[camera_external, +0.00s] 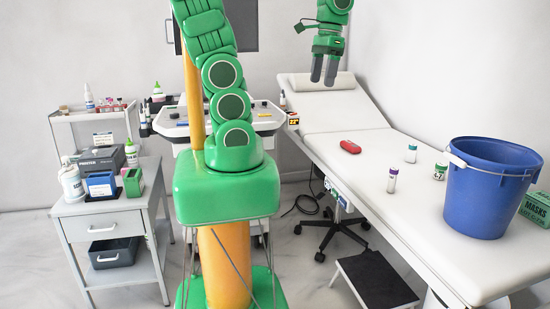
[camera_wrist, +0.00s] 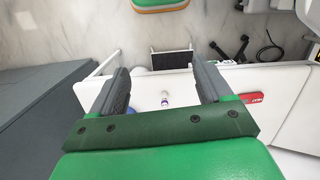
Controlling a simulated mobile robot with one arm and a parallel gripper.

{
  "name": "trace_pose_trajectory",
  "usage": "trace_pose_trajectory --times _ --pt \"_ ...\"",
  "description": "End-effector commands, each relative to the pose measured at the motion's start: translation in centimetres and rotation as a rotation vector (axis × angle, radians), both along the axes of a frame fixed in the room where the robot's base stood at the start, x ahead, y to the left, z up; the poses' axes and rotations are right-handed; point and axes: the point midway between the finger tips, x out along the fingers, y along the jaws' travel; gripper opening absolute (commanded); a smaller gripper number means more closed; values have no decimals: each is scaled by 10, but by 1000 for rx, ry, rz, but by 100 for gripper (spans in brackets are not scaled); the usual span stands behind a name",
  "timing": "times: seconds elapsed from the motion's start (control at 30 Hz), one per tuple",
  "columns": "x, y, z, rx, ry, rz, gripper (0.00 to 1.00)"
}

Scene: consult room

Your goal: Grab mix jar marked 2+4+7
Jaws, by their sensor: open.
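The green-capped jar's label seems to show a 4 and a 7; I cannot read the marks fully. My gripper (camera_external: 324,78) is open and empty, high above the couch and left of the jars. In the wrist view my gripper (camera_wrist: 162,70) has its fingers wide apart, with a small jar (camera_wrist: 165,98) seen far below between them; I cannot tell which.
A blue bucket (camera_external: 493,190) stands on the couch (camera_external: 345,175), close to the green-capped jar. A red case (camera_external: 350,147) lies left of the jars. A black step stool (camera_external: 376,280) stands on the floor.

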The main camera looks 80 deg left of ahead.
Motion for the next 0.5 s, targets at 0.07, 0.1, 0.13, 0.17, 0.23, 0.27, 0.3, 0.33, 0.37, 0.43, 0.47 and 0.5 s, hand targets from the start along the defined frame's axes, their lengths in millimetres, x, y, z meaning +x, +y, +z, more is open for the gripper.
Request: trace_pose_trajectory --times 0.07,0.1,0.13,0.17,0.23,0.27,0.3,0.33,0.37,0.43,0.47,0.5 --pt "20 0 0 1 0 18 78" --pt "29 0 1 2 -2 26 78" --pt "36 -1 1 3 -4 33 78" --pt "44 -1 1 3 -5 40 78" --pt "60 -1 1 5 -9 56 78" --pt "67 -1 1 5 -11 63 78" --pt "76 -1 1 6 -12 73 78" --pt "83 -1 0 6 -12 80 78" --pt "91 -1 -1 7 -13 86 78" --pt "108 -1 -1 8 -20 103 78" --pt "115 -1 -2 8 -21 110 78" --pt "124 -1 -4 8 -21 119 78"
